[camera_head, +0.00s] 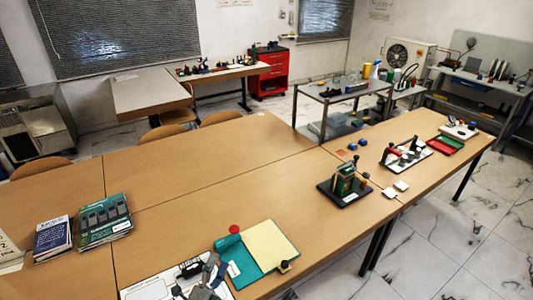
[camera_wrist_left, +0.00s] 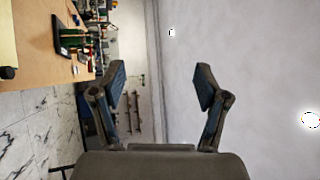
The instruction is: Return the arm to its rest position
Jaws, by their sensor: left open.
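My left gripper (camera_head: 205,272) is low in the head view, in front of the white board (camera_head: 140,290) at the near edge of the table. In the left wrist view its two fingers (camera_wrist_left: 160,80) are spread wide, with nothing between them. That view is turned sideways, with the table (camera_wrist_left: 40,65) at its left and bare wall beyond the fingers. The rest of my left arm is hardly in view. My right gripper is in neither view.
A teal board with yellow paper (camera_head: 268,250) lies right of the gripper, beside a red knob (camera_head: 234,229). A green-and-black rig (camera_head: 345,185) stands farther right. Books (camera_head: 104,220) lie at left. The table middle (camera_head: 200,190) is clear.

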